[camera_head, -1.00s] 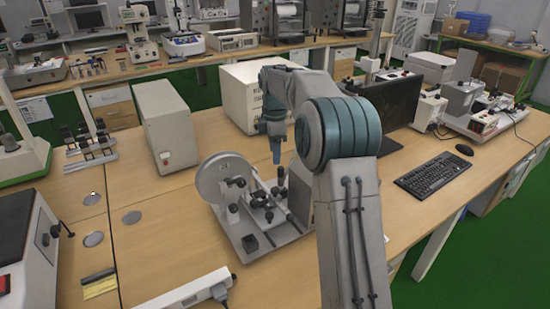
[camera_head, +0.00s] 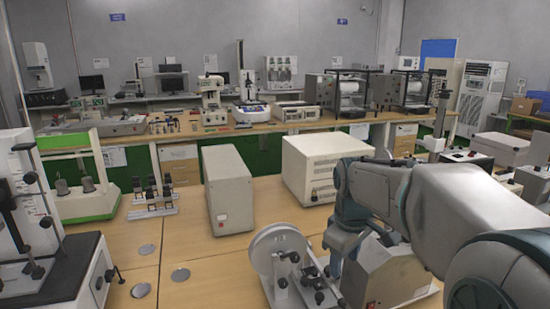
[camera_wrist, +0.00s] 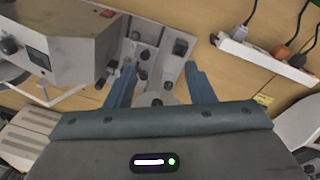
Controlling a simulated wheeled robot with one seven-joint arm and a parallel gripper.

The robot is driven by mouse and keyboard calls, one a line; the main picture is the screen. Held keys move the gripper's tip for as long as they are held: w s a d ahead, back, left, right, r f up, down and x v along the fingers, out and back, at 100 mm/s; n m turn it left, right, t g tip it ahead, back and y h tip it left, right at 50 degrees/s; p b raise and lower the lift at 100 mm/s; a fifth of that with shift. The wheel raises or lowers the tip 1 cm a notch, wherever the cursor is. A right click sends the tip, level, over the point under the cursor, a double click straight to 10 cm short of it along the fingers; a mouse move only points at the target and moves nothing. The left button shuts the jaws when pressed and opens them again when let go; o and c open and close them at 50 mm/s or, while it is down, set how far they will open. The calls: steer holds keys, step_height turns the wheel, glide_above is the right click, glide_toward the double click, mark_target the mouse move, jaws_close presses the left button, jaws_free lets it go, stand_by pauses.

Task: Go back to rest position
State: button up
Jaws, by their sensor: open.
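My gripper (camera_wrist: 160,88) shows in the wrist view with its two blue fingers spread apart and nothing between them. It hangs over the grey test device (camera_wrist: 158,65), with the wooden table beneath. In the head view my arm fills the lower right, and the gripper's fingertips are hidden. The test device with its round disc (camera_head: 281,247) stands on the table just left of my arm.
A beige box (camera_head: 229,190) and a larger white box (camera_head: 312,166) stand behind the device. A power strip (camera_wrist: 262,57) with plugs lies on the table. A stand with black-topped parts (camera_head: 153,197) is at left. Bare table (camera_head: 205,265) lies left of the device.

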steer(key=s+f+m, duration=0.3)
steer(key=s+m, duration=0.1)
steer(key=s, duration=0.4)
steer(key=s+f+m+t, duration=0.1)
steer(key=s+f+m, duration=0.2)
steer(key=s, duration=0.6)
steer(key=shift+s+m, duration=0.25)
steer(key=shift+m, duration=0.35)
steer(key=shift+r, duration=0.1)
